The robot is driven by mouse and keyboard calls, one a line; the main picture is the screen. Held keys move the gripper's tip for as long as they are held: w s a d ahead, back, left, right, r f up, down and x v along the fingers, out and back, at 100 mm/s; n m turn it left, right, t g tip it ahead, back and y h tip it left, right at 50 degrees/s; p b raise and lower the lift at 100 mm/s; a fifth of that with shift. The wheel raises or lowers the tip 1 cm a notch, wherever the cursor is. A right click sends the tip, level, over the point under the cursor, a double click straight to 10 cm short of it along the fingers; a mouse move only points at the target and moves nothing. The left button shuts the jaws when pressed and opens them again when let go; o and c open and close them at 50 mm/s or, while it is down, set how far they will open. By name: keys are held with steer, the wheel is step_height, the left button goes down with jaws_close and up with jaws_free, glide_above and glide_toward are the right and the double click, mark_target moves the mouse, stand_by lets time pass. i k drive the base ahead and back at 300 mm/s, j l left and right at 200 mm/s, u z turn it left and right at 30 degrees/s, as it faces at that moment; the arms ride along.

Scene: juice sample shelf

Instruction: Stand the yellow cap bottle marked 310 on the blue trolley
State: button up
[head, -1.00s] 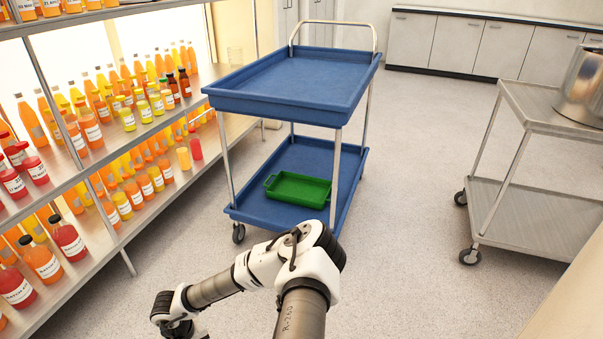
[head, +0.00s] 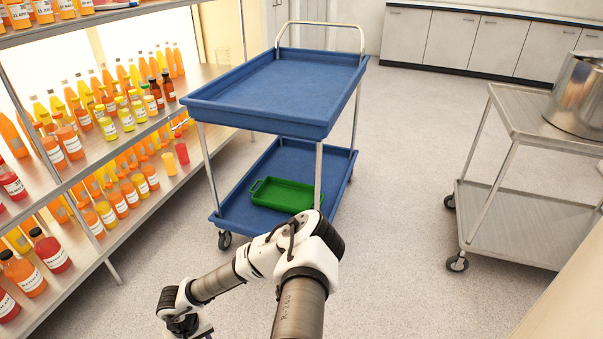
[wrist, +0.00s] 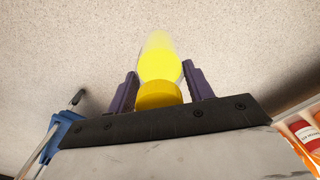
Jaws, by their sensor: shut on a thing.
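My gripper (wrist: 160,88) shows in the wrist view, its two purple fingers shut on a bottle (wrist: 160,58) with a yellow cap (wrist: 158,95) and bright yellow contents. The cap is nearest the wrist camera; the bottle's label and any number are not visible. Floor lies behind the bottle. In the head view the gripper's fingers and the held bottle are out of sight below the picture. The blue trolley (head: 275,90) stands ahead, beyond my arm, with its upper tray empty. A part of the trolley also shows at the left of the wrist view (wrist: 62,132).
A green tray (head: 285,193) sits on the trolley's lower shelf. A shelf rack (head: 110,215) full of juice bottles stands at the left. A steel cart (head: 525,220) with a large pot (head: 585,95) stands at the right. Floor between trolley and steel cart is clear.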

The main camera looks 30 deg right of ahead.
mark_target(318, 83)
steer(key=l, duration=0.45)
steer(key=i+l, duration=0.15)
steer(key=l, duration=0.3)
steer(key=l+z, duration=0.1)
steer(key=l, duration=0.35)
steer(key=i+l, duration=0.15)
steer(key=l, duration=0.3)
steer(key=i+l, duration=0.1)
steer(key=l, duration=0.35)
steer(key=l+z, duration=0.1)
steer(key=l, duration=0.35)
steer(key=i, duration=0.05)
